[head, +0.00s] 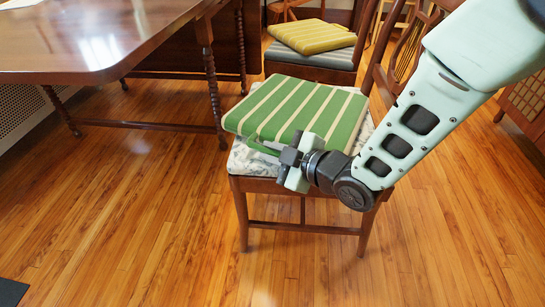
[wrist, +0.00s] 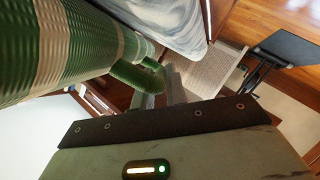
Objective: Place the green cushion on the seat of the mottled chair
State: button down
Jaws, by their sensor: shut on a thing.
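The green cushion (head: 300,108) with cream stripes covers most of the seat of the mottled chair (head: 243,158) in the head view. In the wrist view, the cushion (wrist: 50,50) fills the upper left, and the loop (wrist: 137,76) runs to my gripper (wrist: 162,90). The mottled seat (wrist: 168,22) shows beyond.
A dark wooden table (head: 110,40) stands at the left, its turned leg (head: 212,90) close to the chair. Behind is another chair with a yellow striped cushion (head: 312,36) on a grey-blue seat (head: 310,58). The wooden floor (head: 130,220) in front is clear.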

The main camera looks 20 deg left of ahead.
jog(key=c, duration=1.4)
grip_release()
jog(key=shift+f, duration=0.2)
jog(key=p+v, duration=0.4)
jog(key=v, duration=0.8)
jog(key=shift+r, duration=0.1)
jog(key=d+r+m+h, duration=0.4)
jog(key=d+m+h, duration=0.4)
jog(key=d, duration=0.1)
jog(key=s+d+r+m+g+h, duration=0.2)
jog(key=s+d+m, duration=0.1)
jog(key=s+d, duration=0.2)
jog(key=s+d+r+m+g+h, duration=0.3)
jog(key=s+d, duration=0.2)
jog(key=s, duration=0.4)
jog(key=shift+s+d+r+m, duration=0.15)
jog(key=shift+s+d+m, duration=0.15)
jog(key=shift+s+d, duration=0.1)
